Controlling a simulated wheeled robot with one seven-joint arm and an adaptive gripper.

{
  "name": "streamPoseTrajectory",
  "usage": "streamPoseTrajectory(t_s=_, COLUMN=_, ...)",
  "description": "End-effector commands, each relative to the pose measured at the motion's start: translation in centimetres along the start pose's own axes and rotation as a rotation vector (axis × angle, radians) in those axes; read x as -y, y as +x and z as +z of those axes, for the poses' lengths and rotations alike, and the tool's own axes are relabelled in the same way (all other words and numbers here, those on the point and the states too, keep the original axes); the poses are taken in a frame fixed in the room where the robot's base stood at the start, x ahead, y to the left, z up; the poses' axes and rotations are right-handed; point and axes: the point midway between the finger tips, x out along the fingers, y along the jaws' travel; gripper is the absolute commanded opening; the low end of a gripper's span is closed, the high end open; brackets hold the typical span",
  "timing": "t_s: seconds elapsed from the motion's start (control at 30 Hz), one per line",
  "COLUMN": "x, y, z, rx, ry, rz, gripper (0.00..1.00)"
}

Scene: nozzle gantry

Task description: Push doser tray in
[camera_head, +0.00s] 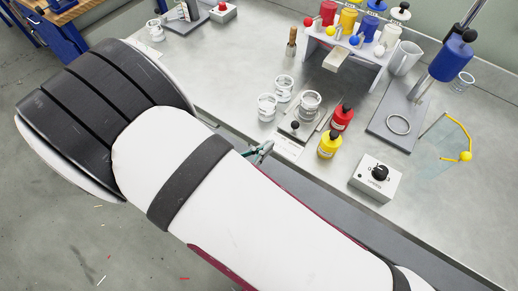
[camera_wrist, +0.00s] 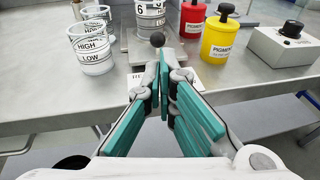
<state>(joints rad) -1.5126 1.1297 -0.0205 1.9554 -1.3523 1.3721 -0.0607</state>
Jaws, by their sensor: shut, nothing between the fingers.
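The doser tray (camera_head: 303,128) is a grey metal plate lying in front of the white nozzle gantry (camera_head: 348,47), with a dark round knob (camera_head: 295,125) at its near end. A clear marked cup (camera_head: 310,101) stands on the tray. In the wrist view the tray (camera_wrist: 140,54) lies straight ahead, with its knob (camera_wrist: 157,39) just beyond the fingertips. My gripper (camera_head: 268,145) has teal fingers and is at the bench's front edge, on the near side of the knob. In the wrist view my gripper (camera_wrist: 164,60) is shut and empty. I cannot tell whether it touches the knob.
Two clear cups (camera_head: 267,107) (camera_head: 284,88) stand left of the tray. Red (camera_head: 341,117) and yellow (camera_head: 329,145) pigment bottles stand close on its right. A white box with a black dial (camera_head: 376,177) and a grey stand (camera_head: 405,112) are farther right.

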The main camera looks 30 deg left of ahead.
Motion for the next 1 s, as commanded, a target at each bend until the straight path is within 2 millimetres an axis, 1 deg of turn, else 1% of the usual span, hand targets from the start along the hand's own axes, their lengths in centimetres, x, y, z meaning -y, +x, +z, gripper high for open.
streamPoseTrajectory(t_s=0.03, x=0.0, y=1.4, z=-0.1, rx=0.002, ry=0.001, rz=-0.004, gripper=0.0)
streamPoseTrajectory(t_s=0.2, x=0.0, y=4.7, z=-0.1, rx=0.001, ry=0.001, rz=-0.004, gripper=0.0)
streamPoseTrajectory(t_s=0.4, x=0.0, y=7.5, z=-0.1, rx=0.0, ry=0.0, rz=-0.003, gripper=0.0)
streamPoseTrajectory(t_s=0.6, x=0.0, y=8.8, z=0.0, rx=0.0, ry=0.001, rz=-0.001, gripper=0.0)
streamPoseTrajectory(t_s=1.0, x=0.0, y=9.0, z=0.1, rx=0.0, ry=0.001, rz=-0.001, gripper=0.0)
